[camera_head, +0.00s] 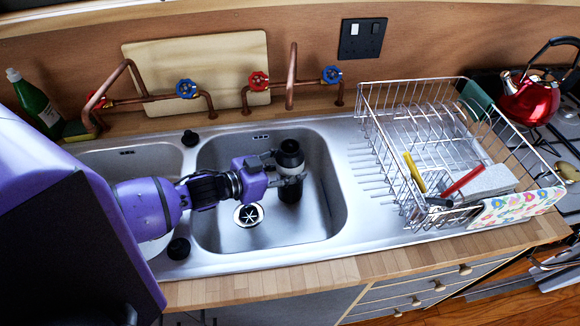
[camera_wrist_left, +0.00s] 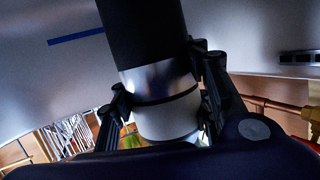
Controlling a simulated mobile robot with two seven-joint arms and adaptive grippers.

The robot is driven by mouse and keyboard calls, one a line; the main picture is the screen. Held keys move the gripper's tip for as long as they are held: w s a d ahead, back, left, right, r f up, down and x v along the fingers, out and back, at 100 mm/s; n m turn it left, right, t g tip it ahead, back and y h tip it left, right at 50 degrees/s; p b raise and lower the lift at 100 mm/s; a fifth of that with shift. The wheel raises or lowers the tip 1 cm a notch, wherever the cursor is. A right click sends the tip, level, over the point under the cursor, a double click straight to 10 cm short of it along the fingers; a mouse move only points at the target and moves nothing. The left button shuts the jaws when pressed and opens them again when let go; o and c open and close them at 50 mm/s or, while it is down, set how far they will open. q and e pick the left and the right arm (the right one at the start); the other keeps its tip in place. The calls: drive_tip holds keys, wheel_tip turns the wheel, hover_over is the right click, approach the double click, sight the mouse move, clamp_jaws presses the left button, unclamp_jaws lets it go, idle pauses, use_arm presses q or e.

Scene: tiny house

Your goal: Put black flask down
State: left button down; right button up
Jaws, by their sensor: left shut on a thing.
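The black flask (camera_head: 290,158) is upright in the right part of the larger sink basin (camera_head: 315,222). It has a black body with a pale band near the top. My left gripper (camera_head: 287,168) reaches in from the left and is shut on the flask. In the left wrist view the flask (camera_wrist_left: 145,35) shows between the fingers, with its silver and white bands near them. Whether its base touches the basin floor cannot be told. My right gripper is in neither view.
A wire dish rack (camera_head: 385,150) with utensils stands right of the basin. Copper taps (camera_head: 292,85) and a wooden board (camera_head: 200,65) are behind. A smaller basin (camera_head: 125,160) is to the left. A red kettle (camera_head: 532,98) sits on the stove at right.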

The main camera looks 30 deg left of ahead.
use_arm(q)
drive_tip(key=c, duration=0.9)
unclamp_jaws()
drive_tip(key=shift+f, duration=0.1)
drive_tip(key=shift+c, duration=0.2)
drive_tip(key=shift+r, duration=0.2)
drive_tip(key=v, duration=0.7)
drive_tip(key=shift+s+a, duration=0.15)
drive_tip(key=shift+s, duration=0.1)
